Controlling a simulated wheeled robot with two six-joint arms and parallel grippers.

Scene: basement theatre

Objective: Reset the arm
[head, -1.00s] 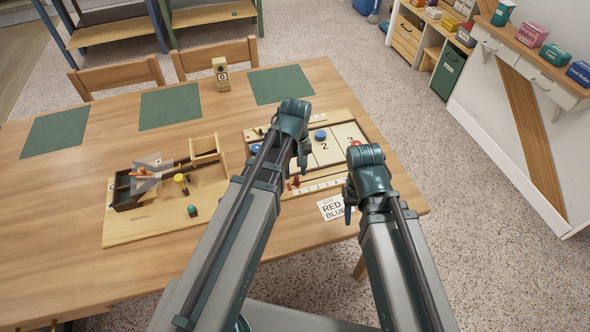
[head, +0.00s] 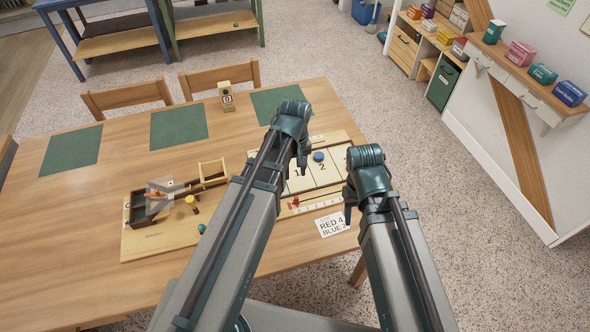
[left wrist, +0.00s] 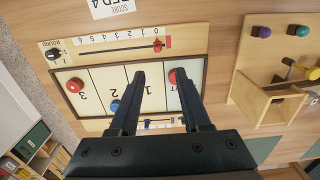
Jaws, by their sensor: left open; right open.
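In the head view my left gripper (head: 303,170) hangs over the near side of a numbered game board (head: 327,174) and hides part of it. My right gripper (head: 348,207) is beside it, near the board's right end. In the left wrist view the left fingers (left wrist: 162,78) are spread with nothing between them, above the board (left wrist: 102,88). Both grippers are open and look empty. A blue disc (head: 318,156) lies by the 2. Red discs show in the left wrist view, one near the 3 (left wrist: 73,85) and one by the right finger (left wrist: 178,76).
A wooden base (head: 150,244) with a tray and small tools is left of my arms. A score card (head: 331,225) lies at the table's near right edge. Green mats (head: 180,125) and a number block (head: 227,97) are farther back. Shelves and a counter (head: 520,70) stand right.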

